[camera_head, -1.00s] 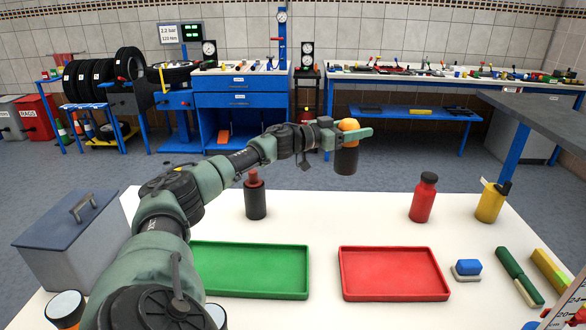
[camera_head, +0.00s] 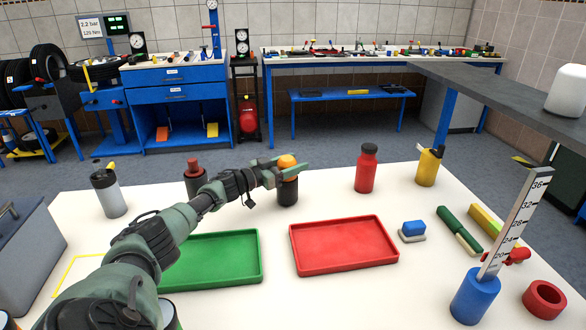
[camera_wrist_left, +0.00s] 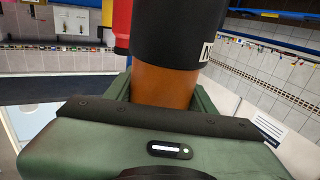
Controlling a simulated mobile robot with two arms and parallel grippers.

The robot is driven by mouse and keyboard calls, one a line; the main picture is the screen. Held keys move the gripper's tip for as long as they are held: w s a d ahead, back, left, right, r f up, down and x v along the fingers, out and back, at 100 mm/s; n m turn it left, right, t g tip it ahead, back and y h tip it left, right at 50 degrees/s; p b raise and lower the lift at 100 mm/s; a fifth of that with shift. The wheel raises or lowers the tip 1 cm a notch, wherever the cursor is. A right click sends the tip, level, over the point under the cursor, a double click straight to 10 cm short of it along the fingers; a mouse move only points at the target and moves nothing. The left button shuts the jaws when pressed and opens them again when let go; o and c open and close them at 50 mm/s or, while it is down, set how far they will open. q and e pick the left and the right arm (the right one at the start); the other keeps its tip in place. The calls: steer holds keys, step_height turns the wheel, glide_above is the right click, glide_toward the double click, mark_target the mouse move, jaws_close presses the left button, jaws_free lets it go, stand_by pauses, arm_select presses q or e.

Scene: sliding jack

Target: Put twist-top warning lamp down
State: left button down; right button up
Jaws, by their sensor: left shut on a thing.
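The warning lamp has an orange top (camera_head: 287,160) and a black body (camera_head: 288,192). It is upright over the back part of the white table, behind the red tray (camera_head: 345,264). My left gripper (camera_head: 284,170) is shut on the lamp's orange top from the left. The wrist view shows the orange part (camera_wrist_left: 165,88) between the fingers and the black body (camera_wrist_left: 180,35) beyond. I cannot tell whether the lamp's base touches the table. My right gripper is not in view.
The green tray (camera_head: 215,283) is left of the red tray. A similar dark lamp with a red top (camera_head: 194,180) stands left, a red bottle (camera_head: 367,172) and a yellow bottle (camera_head: 428,167) right. A height gauge (camera_head: 512,225) stands at front right. White table is bare between lamp and red bottle.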

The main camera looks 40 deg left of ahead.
arm_select(q)
steer(key=shift+f, duration=0.55)
steer(key=shift+r, duration=0.1)
steer(key=c, duration=0.5)
jaws_free()
steer(key=p+v, duration=0.1)
steer(key=v, duration=1.1)
